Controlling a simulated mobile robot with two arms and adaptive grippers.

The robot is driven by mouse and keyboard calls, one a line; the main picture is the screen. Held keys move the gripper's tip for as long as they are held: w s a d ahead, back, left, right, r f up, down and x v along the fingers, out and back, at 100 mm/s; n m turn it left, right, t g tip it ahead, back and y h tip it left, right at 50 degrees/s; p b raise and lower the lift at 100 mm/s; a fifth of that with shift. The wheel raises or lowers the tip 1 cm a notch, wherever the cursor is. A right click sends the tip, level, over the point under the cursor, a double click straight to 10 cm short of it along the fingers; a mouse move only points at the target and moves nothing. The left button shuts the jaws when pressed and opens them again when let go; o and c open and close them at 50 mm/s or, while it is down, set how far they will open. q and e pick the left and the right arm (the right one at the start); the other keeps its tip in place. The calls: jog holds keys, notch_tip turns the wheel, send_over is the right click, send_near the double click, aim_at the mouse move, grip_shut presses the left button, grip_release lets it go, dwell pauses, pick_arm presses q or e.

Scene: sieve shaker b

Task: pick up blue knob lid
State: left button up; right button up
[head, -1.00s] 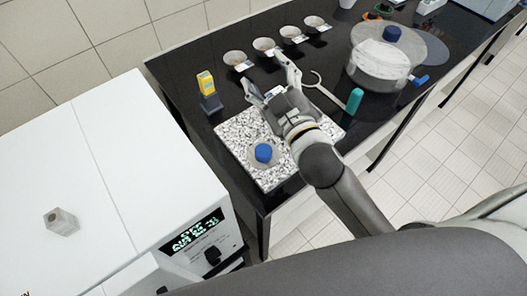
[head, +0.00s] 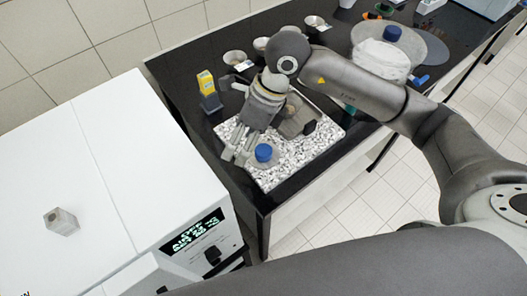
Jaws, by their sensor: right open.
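A lid with a blue knob (head: 263,152) and a grey round base sits on the speckled stone slab (head: 288,171), near its front left part. My right gripper (head: 237,157) is open, pointing down over the slab just left of the blue knob. Its fingers hold nothing, and I cannot tell whether they touch the lid's rim. My left gripper is not in view.
A yellow-topped device (head: 207,88) stands behind the slab on the black table (head: 180,73). Small bowls (head: 234,57) line the back, partly behind my right arm. A white machine (head: 90,170) with a lit display stands at left, close to the slab.

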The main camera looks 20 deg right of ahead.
jog(key=w+d+h, duration=0.3)
jog(key=d+h, duration=0.1)
jog(key=d, duration=0.3)
jog(key=p, duration=0.2)
send_over(264, 150)
jog(key=shift+m+t, duration=0.3)
jog(key=shift+t, duration=0.1)
jog(key=f, duration=0.3)
jog(key=d+f, duration=0.1)
jog(key=f, duration=0.1)
jog(key=shift+s, duration=0.1)
jog(key=f+p, duration=0.1)
jog(key=f, duration=0.2)
jog(key=a+f+p, duration=0.1)
jog(key=f, duration=0.1)
jog(key=shift+p, duration=0.3)
jog(key=shift+f, duration=0.4)
jog(key=shift+c, duration=0.4)
jog(key=c, duration=0.9)
